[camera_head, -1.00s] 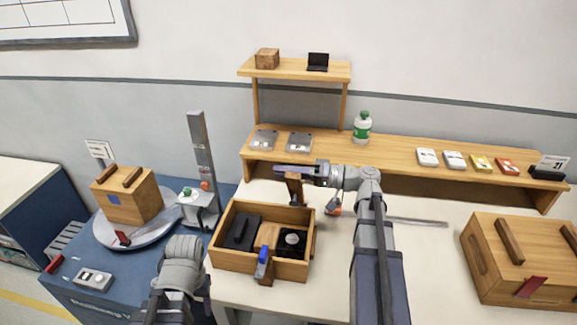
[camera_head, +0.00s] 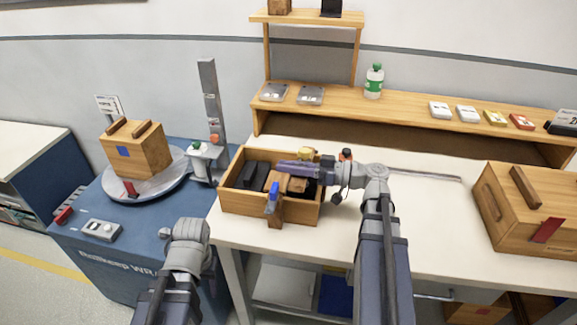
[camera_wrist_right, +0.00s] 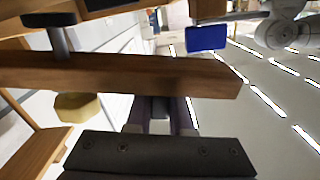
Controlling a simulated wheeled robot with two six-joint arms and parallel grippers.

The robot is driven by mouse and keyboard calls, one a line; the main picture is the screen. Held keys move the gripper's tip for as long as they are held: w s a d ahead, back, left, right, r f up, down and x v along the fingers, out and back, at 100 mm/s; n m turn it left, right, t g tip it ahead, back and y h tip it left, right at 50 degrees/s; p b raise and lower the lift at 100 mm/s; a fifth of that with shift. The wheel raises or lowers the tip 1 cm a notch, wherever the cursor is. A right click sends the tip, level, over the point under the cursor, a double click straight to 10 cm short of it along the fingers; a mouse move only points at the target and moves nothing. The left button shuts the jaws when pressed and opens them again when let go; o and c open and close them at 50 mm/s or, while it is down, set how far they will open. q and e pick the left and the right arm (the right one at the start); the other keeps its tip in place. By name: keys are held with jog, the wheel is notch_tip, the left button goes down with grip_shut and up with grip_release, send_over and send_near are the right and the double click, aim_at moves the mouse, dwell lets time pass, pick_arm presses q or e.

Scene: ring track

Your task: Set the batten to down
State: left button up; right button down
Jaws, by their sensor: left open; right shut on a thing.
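The batten, a wooden bar (camera_wrist_right: 100,75), runs across the right wrist view in front of my purple fingers. In the head view my right gripper (camera_head: 283,169) is shut on it, low over the open wooden box (camera_head: 238,203); my gripper partly covers the batten there. A post with a blue tab (camera_head: 272,196) stands at the box's front wall, and the tab also shows in the wrist view (camera_wrist_right: 207,38). A yellow knob (camera_head: 306,153) is at the box's back. I cannot tell whether the batten touches the post. My left gripper (camera_head: 187,228) is open and empty, left of the table.
Dark blocks (camera_head: 250,174) lie in the box. A blue stand on the left bears a turntable with a wooden case (camera_head: 138,150). Another wooden case (camera_head: 530,215) is at the right. A shelf with a bottle (camera_head: 374,82) runs behind. The table front right of the box is clear.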

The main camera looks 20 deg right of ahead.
jog(key=shift+s+a+f+b, duration=0.15)
jog(key=shift+f+b, duration=0.15)
jog(key=shift+f, duration=0.15)
jog(key=shift+s+f+b, duration=0.15)
jog(key=shift+f+b, duration=0.15)
jog(key=shift+f, duration=0.15)
jog(key=c, duration=0.8)
grip_release()
jog(key=v, duration=0.7)
jog(key=shift+s+d, duration=0.15)
jog(key=shift+d, duration=0.25)
jog(key=shift+s, duration=0.1)
